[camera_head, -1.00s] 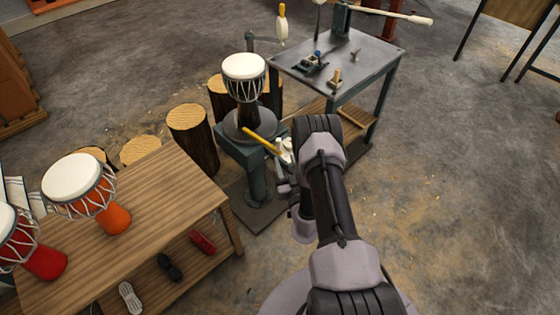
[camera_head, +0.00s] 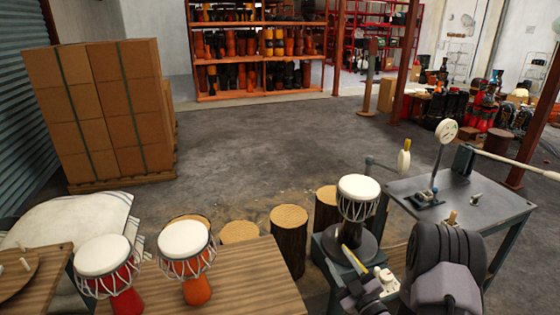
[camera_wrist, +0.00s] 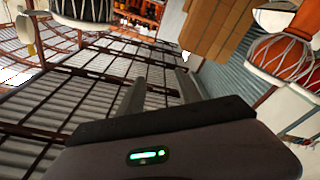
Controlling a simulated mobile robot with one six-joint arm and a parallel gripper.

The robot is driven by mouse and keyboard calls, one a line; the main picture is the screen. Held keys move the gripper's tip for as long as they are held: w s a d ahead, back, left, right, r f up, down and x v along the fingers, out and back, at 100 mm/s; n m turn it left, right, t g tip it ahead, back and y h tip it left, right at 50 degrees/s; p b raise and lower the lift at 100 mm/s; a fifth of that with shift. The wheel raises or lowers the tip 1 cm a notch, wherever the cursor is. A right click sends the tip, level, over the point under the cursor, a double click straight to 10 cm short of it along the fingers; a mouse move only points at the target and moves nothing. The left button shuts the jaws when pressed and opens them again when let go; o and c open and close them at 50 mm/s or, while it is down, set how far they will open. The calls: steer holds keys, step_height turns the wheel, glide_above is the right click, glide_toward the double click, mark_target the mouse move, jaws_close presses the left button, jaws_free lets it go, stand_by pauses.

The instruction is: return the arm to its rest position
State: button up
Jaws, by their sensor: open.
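My arm (camera_head: 445,265) is folded low at the bottom right of the head view, in front of the metal work table. My gripper shows in the wrist view (camera_wrist: 158,88), its two dark fingers apart with nothing between them. In the head view the fingertips cannot be made out. A black drum with a white head (camera_head: 357,190) stands upright on a round turntable (camera_head: 350,243) just beyond my wrist. The drum also shows at the top left of the wrist view (camera_wrist: 85,10).
A yellow-handled tool (camera_head: 354,258) lies by the turntable. Two drums, red (camera_head: 126,302) and orange (camera_head: 197,290), stand on the wooden bench (camera_head: 250,275). Log stumps (camera_head: 289,240) stand behind. The metal table (camera_head: 480,205) is at right. Open floor (camera_head: 260,150) lies beyond, before stacked boxes (camera_head: 100,110).

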steer(key=s+a+r+n+g+y, duration=0.55)
steer(key=a+r+n, duration=0.25)
steer(key=a+n, duration=0.3)
steer(key=s+a+r+n+g+y, duration=0.4)
steer(key=s+a+r+n+g, duration=0.35)
steer(key=n, duration=0.55)
steer(key=s+a+r+n+g+h, duration=0.1)
steer(key=s+a+n+g+h, duration=0.1)
steer(key=s+n, duration=0.5)
steer(key=s+a+r+n+g+h, duration=0.1)
steer(key=s+a+n+g+h, duration=0.1)
steer(key=s+n, duration=0.55)
steer(key=s+d+n+t+h, duration=0.2)
steer(key=d+n+h, duration=0.2)
steer(key=n, duration=0.5)
steer(key=s+d+r+n+t+h, duration=0.1)
steer(key=d+n+h, duration=0.4)
steer(key=n, duration=0.5)
steer(key=s+d+t, duration=0.1)
steer(key=s+d, duration=0.1)
steer(key=shift+d+r, duration=0.3)
steer(key=shift+d, duration=0.1)
